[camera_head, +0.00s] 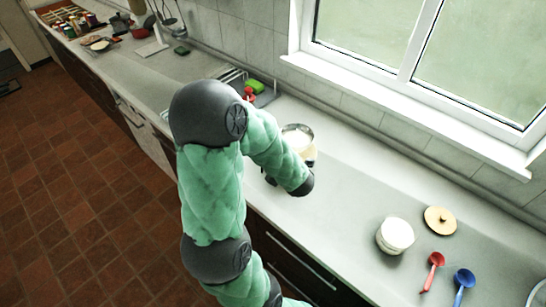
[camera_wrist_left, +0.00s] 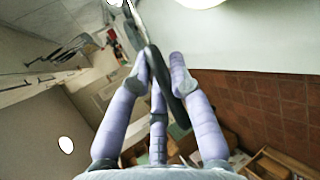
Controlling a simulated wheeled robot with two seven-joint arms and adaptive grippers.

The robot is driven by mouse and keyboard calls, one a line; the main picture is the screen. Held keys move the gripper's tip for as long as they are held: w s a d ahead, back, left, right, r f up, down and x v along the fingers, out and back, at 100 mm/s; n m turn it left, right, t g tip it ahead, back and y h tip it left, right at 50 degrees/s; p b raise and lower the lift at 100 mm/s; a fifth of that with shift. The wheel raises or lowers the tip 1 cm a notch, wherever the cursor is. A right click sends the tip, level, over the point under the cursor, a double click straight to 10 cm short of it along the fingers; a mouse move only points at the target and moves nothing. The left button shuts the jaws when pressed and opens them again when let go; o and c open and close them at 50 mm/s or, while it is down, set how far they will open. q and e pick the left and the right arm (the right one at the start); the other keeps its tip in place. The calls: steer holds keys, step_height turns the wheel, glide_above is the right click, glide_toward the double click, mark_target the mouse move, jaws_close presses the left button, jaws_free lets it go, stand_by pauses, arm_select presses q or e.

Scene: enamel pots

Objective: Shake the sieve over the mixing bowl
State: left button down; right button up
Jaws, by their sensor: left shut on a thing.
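My left gripper (camera_wrist_left: 160,72) is shut on a dark handle (camera_wrist_left: 165,90) in the left wrist view, its three lilac fingers closing around it. In the head view a round metal sieve (camera_head: 297,130) with white contents shows just beyond my green left arm. A cream mixing bowl (camera_head: 310,155) shows partly below and beside the sieve; the arm hides the rest. The sieve appears to be over the bowl, but the exact gap between them cannot be told. The left gripper is mostly hidden behind the arm in the head view. My right gripper is not in view.
A white pot (camera_head: 395,235), a round wooden lid (camera_head: 440,220), a red spoon (camera_head: 433,270) and a blue spoon (camera_head: 462,285) stand or lie on the right counter. A dish rack (camera_head: 236,80) is behind the arm. Counter between bowl and pot is clear.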

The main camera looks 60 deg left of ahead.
arm_select(q)
steer(key=shift+a, duration=1.25)
steer(key=shift+f+b, duration=0.15)
steer(key=shift+b, duration=0.15)
step_height(320, 180, down, 4)
steer(key=b, duration=0.3)
stand_by(0.6)
